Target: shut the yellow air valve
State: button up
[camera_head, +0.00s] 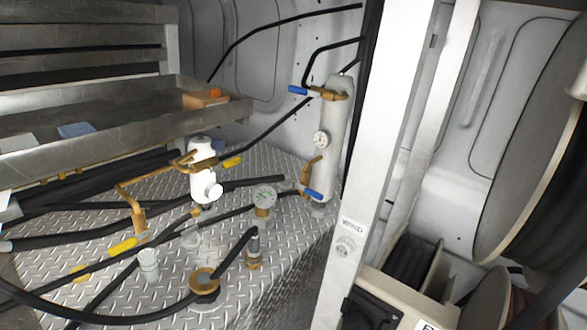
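Two yellow valve handles show on the pipework above the tread-plate deck. One yellow handle (123,247) is at the lower left, beside a brass valve body (139,222) and angled up to the right. My gripper is not in view.
Blue-handled valves (299,90) (312,194) sit on a grey cylinder (335,130) with a gauge. Black hoses (130,319) cross the deck (240,300). A metal shelf (120,115) overhangs at the left. A white post (375,150) stands right of centre, with reels (530,150) beyond.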

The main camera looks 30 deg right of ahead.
aim_at(226, 164)
jog(key=z, duration=0.55)
jog(key=i, duration=1.05)
jog(key=z, duration=0.35)
